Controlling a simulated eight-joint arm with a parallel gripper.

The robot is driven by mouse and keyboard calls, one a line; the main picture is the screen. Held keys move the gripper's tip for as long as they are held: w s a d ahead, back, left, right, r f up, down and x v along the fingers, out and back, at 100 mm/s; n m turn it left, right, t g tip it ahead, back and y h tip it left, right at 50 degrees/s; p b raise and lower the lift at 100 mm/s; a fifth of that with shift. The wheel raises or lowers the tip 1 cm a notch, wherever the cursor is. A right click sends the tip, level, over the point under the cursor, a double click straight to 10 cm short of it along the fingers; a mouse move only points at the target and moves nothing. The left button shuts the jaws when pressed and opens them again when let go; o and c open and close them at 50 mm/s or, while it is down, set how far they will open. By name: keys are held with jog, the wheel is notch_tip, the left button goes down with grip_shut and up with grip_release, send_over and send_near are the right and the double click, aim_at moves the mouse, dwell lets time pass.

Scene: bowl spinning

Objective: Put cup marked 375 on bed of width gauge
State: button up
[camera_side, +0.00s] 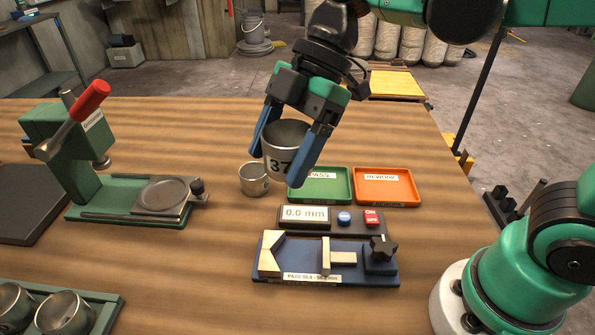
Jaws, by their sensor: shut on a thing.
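A metal cup (287,135) with dark digits starting "37" hangs between the blue fingers of my gripper (288,148). The rest of its mark is hidden by a finger. My gripper is shut on this cup and holds it tilted above the table, behind the gauge. The width gauge (325,279) stands at the front centre, with a blue bed, a pale block at its left, a sliding jaw in the middle and a black knob at its right. No cup is on its bed. Its display (305,214) reads 0.0 mm.
A smaller metal cup (254,180) stands just left of the green PASS tray (320,198). The orange REWORK tray (384,200) is to its right. A green press (70,150) with a red handle stands left. A rack (105,318) with cups is front left.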

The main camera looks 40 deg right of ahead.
aim_at(276, 263)
notch_tip(276, 263, down, 16)
dwell(0.6)
jog(key=shift+f, duration=0.4)
jog(key=shift+f, duration=0.2)
jog(key=o, duration=1.4)
jog(key=shift+s, duration=0.1)
jog(key=shift+c, duration=0.2)
jog(key=shift+r, duration=0.6)
jog(key=v, duration=1.2)
jog(key=d+m+t+h, duration=0.6)
jog(key=d+m+t, duration=0.1)
jog(key=m, duration=1.1)
jog(key=shift+w+d+h, duration=0.2)
jog(key=shift+w+h, duration=0.1)
jog(key=shift+w, duration=0.15)
